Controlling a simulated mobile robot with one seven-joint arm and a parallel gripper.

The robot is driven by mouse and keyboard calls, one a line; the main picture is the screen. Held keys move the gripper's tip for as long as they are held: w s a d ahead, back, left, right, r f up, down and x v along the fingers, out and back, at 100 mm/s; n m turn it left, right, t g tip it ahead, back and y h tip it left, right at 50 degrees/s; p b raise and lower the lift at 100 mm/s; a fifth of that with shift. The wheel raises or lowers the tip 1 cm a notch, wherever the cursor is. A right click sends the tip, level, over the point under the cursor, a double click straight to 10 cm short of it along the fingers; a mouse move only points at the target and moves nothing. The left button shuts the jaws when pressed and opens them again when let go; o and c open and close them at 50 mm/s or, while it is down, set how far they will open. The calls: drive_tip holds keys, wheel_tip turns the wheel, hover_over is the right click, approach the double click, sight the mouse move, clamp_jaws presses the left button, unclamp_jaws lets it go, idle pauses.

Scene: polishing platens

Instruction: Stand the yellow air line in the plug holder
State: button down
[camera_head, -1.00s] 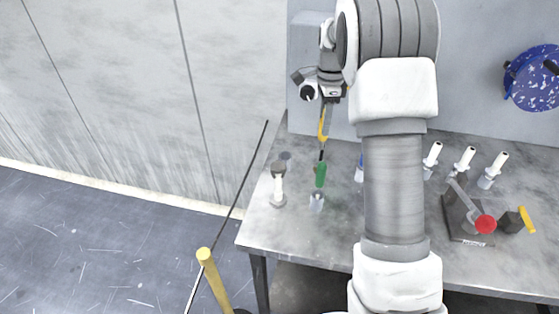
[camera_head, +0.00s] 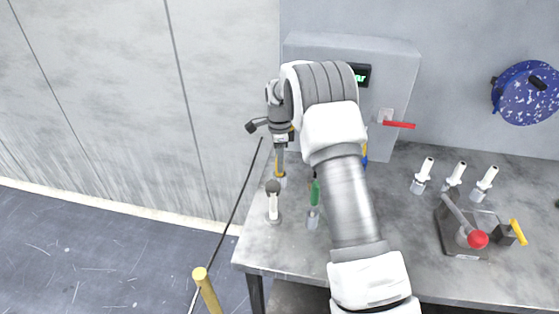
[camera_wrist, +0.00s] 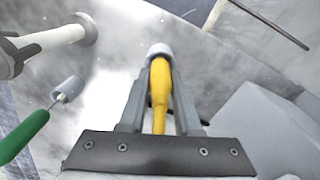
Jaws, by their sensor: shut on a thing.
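The yellow air line (camera_wrist: 159,95) is between the fingers of my gripper (camera_wrist: 158,75), which is shut on it. In the head view, the yellow piece (camera_head: 280,168) shows below my gripper (camera_head: 280,160), over the back left of the bench. A small pale grey cup, apparently the plug holder (camera_wrist: 158,50), is at the far end of the yellow piece. It also shows in the head view (camera_head: 281,181) right beneath the fingers. The yellow end appears to meet the cup's mouth; how deep it sits is hidden.
A white post with a dark top (camera_head: 273,203) stands close in front. A green-handled piece (camera_head: 315,191) is at another grey cup (camera_head: 313,219). A grey box with a red lever (camera_head: 398,125) stands behind. Several white-topped pieces (camera_head: 454,174) and a red-knobbed fixture (camera_head: 460,245) are right.

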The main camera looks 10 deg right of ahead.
drive_tip(key=shift+f, duration=0.2)
drive_tip(key=c, duration=0.6)
unclamp_jaws()
drive_tip(key=shift+r, duration=0.15)
